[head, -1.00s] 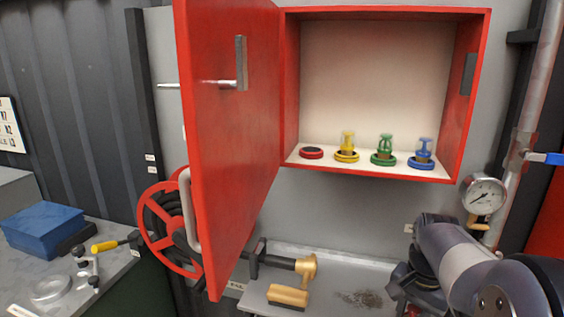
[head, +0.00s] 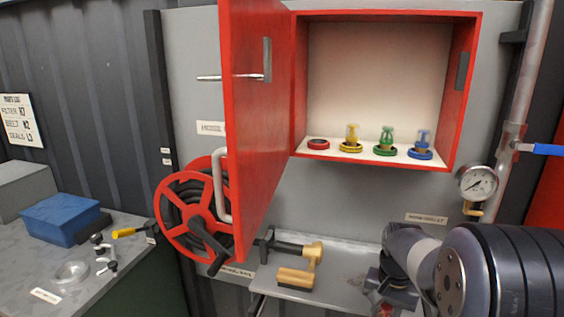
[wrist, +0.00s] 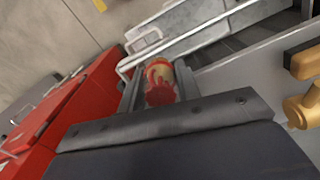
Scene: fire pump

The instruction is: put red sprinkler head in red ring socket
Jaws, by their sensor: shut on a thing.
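The red sprinkler head (wrist: 160,88) sits between the two fingers of my gripper (wrist: 159,78) in the wrist view, and the gripper is shut on it. In the head view my arm reaches in from the lower right. A small red patch shows at the bottom edge below the wrist, and the fingers are mostly hidden there. The red ring socket (head: 318,144) is at the left end of the floor of the open red cabinet, with no head in it. My gripper is below and to the right of the socket, outside the cabinet.
Yellow (head: 351,147), green (head: 385,149) and blue (head: 420,152) rings hold matching heads in the cabinet. The cabinet door (head: 255,130) stands open on the left. A pressure gauge (head: 478,184) and pipe are at right. A brass-headed tool (head: 312,252) lies on the shelf below.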

